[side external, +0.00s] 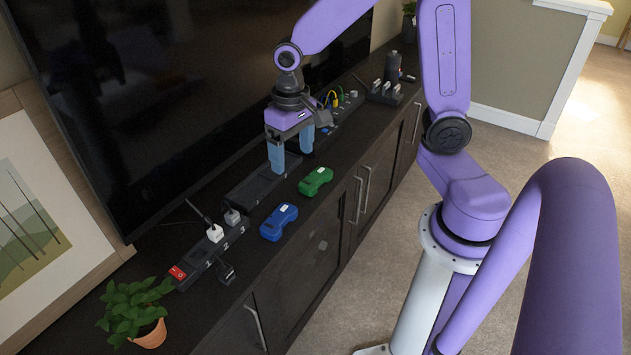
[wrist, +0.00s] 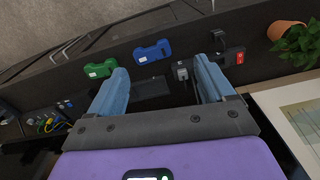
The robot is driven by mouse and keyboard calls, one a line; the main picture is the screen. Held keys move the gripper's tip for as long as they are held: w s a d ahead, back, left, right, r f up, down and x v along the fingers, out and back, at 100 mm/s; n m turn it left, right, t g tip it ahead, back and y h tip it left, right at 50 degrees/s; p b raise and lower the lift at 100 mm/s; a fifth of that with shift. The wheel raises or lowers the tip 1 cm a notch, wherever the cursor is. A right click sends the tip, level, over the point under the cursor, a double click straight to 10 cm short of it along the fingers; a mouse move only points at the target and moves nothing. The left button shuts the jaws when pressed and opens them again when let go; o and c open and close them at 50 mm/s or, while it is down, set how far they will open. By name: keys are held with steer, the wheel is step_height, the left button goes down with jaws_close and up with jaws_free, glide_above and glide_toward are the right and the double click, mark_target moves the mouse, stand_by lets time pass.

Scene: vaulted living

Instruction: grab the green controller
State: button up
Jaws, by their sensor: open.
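The green controller (side external: 315,181) lies on the dark cabinet top near its front edge, just right of the blue controller (side external: 279,222). In the wrist view the green controller (wrist: 99,68) is at the upper left, outside the left finger, and the blue controller (wrist: 152,52) is above the gap between the fingers. My gripper (side external: 291,156) is open and empty, pointing down above the cabinet, behind and left of the green controller.
A power strip (side external: 199,258) with plugs and a potted plant (side external: 137,312) stand at the near left. More plugs and cables (side external: 341,101) lie beyond my gripper. The television (side external: 180,80) rises along the back. The cabinet top (side external: 262,254) has little free room.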

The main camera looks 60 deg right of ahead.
steer(key=w+d+f+m, duration=0.4)
steer(key=w+d+m, duration=0.2)
steer(key=w+d, duration=0.1)
steer(key=m, duration=1.2)
glide_above(315, 176)
steer(key=f, duration=2)
steer(key=shift+d, duration=0.2)
steer(key=shift+a+f, duration=0.2)
steer(key=shift+f, duration=1.2)
steer(key=shift+a+f, duration=0.15)
steer(key=shift+f, duration=1.2)
steer(key=c, duration=1.3)
steer(key=shift+r, duration=0.1)
